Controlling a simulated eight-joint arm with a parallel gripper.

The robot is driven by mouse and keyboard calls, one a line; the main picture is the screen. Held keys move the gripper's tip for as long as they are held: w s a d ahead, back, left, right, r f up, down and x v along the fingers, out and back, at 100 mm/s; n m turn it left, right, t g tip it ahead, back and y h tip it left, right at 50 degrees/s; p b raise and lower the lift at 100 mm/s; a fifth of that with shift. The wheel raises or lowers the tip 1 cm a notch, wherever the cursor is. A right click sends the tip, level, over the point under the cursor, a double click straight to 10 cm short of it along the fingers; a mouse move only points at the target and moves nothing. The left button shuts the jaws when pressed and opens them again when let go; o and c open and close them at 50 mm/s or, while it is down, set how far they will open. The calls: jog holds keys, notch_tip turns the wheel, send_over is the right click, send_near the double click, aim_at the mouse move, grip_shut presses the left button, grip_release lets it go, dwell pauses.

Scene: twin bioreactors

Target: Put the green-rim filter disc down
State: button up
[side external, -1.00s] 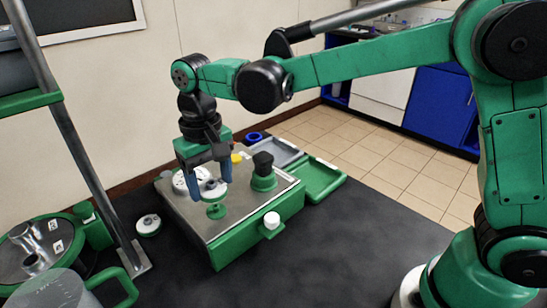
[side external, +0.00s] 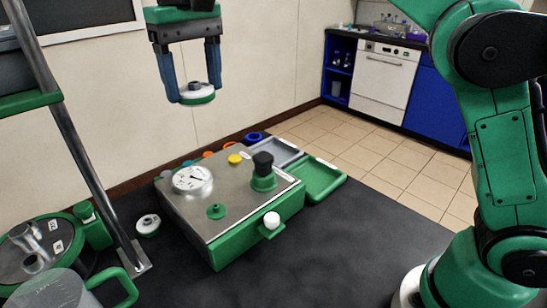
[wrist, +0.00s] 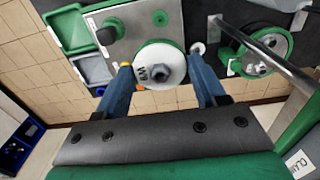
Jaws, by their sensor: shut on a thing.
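The green-rim filter disc (side external: 197,96) is white on top with a green edge. My gripper (side external: 193,90) is shut on it, one blue finger on each side, and holds it high above the steel-topped box. In the wrist view the disc's white face (wrist: 158,68) with dark lettering shows between the fingertips (wrist: 160,62). The green tray (side external: 318,180) and the grey tray (side external: 286,154) lie side by side behind the box, with bare floors. In the wrist view the green tray (wrist: 70,28) and the grey tray (wrist: 93,70) are at upper left.
The green-sided box (side external: 225,250) carries a dial gauge (side external: 192,180), a bare green seat (side external: 216,211), and a black-topped green knob (side external: 263,170). Another white disc (side external: 148,225) lies left of it. A metal pole (side external: 95,170) and a clear jug (side external: 55,290) stand further left. The dark front table is clear.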

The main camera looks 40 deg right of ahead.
jog(key=w+d+f, duration=0.2)
jog(key=d+f, duration=0.1)
jog(key=d, duration=1)
send_over(311, 178)
notch_tip(311, 178, down, 4)
notch_tip(311, 178, down, 16)
jog(key=shift+r, duration=0.25)
jog(key=shift+s+f, duration=0.1)
jog(key=shift+f, duration=1.9)
jog(key=shift+f, duration=0.2)
jog(key=o, duration=1.2)
jog(key=shift+r, duration=0.1)
